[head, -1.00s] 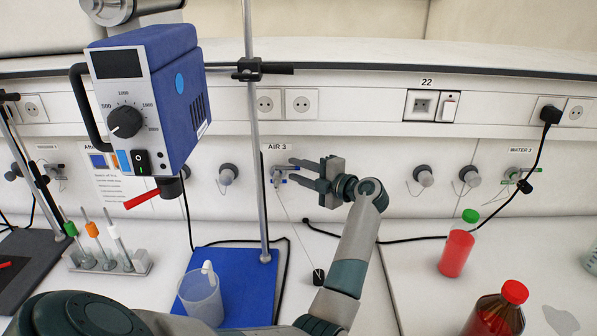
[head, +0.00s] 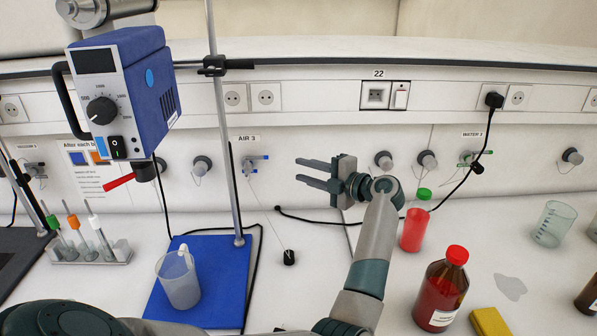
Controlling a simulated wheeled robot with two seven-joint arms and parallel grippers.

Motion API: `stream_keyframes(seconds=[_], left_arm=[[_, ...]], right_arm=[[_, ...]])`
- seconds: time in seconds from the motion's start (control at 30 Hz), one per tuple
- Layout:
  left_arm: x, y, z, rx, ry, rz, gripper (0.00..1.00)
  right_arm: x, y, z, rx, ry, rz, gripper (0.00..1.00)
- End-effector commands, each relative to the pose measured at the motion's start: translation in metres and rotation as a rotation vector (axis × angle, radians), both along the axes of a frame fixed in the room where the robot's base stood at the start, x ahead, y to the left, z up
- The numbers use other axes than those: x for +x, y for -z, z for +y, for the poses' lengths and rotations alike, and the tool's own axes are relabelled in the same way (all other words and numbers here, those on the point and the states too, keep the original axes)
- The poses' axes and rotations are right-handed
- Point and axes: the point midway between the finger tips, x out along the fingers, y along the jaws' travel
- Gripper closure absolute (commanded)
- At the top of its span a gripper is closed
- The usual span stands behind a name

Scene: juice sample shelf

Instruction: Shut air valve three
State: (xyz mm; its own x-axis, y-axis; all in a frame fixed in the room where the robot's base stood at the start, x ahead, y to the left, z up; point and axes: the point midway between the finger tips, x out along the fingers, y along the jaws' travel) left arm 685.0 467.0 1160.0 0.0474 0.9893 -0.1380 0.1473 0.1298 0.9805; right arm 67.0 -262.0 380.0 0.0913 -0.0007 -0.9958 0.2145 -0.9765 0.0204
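The AIR 3 valve (head: 250,163) is on the white wall panel under its "AIR 3" label (head: 246,138). It is a small grey tap with a blue handle that looks about crosswise. A thin line hangs from it to a small black weight (head: 289,257) on the bench. My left gripper (head: 303,173) is to the right of the valve, apart from it. Its two fingers point left with a gap between them, and nothing is in them. My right gripper is not in view.
A metal stand rod (head: 225,150) rises just left of the valve, beside a blue stirrer motor (head: 125,85). A beaker (head: 178,280) stands on the blue base. A red bottle (head: 414,228) and a larger red-capped bottle (head: 440,290) stand at right. The WATER 2 valve (head: 467,156) is further right.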

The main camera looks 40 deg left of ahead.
Motion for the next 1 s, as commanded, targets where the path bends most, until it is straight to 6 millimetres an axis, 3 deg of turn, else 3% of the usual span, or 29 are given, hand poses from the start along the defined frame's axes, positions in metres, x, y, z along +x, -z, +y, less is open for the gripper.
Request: stream_keyframes(seconds=[0.33, 0.67, 1.0], left_arm=[[0.002, -0.003, -0.008, -0.001, -0.003, -0.001, 0.72], [0.002, -0.003, -0.008, 0.0, -0.003, -0.001, 0.72], [0.002, -0.011, -0.008, 0.0, -0.003, -0.001, 0.72]], right_arm=[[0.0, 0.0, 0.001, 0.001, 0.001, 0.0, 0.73], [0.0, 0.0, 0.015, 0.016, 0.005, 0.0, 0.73], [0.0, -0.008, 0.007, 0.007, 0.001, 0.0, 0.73]])
